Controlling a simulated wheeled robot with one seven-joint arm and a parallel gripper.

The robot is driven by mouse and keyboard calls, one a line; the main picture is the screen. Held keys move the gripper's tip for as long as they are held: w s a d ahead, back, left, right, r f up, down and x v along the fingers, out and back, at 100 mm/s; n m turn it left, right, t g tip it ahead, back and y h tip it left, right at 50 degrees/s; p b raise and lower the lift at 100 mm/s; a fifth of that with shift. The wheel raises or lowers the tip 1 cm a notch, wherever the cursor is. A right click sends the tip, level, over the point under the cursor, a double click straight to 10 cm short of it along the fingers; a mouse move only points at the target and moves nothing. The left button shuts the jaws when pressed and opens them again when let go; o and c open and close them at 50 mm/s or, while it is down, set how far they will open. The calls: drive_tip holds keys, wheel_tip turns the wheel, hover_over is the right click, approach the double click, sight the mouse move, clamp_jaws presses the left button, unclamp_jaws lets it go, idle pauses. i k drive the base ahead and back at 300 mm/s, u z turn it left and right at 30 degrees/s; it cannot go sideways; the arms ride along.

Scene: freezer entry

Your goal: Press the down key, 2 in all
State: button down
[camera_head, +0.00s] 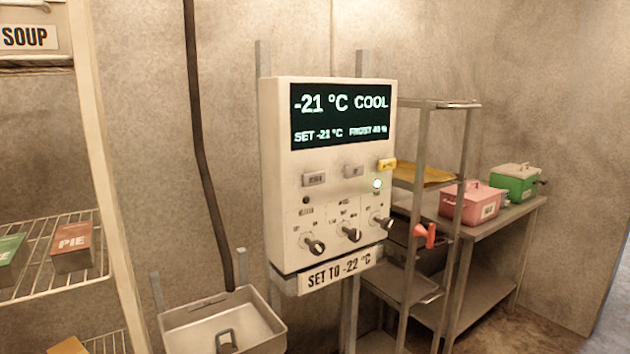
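A white control box (280,225) is mounted at the middle of the view. Its dark display (341,117) reads -21 °C COOL, with SET -21 °C and a frost figure below. Under the display are a left grey key (314,179), a middle grey key (354,171) and a yellow key (387,164). Their markings are too small to read, so I cannot tell which is the down key. A label (336,272) under the box reads SET TO -22 °C. My gripper is not in view.
A metal basin (222,325) stands below left. A wire rack (50,255) is at left. Metal shelving (420,200) and a table with pink (470,203) and green (514,181) boxes are at right.

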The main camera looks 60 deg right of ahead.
sight(308, 179)
drive_tip(key=u, duration=1.8)
drive_tip(key=k, duration=1.9)
drive_tip(key=z, duration=0.95)
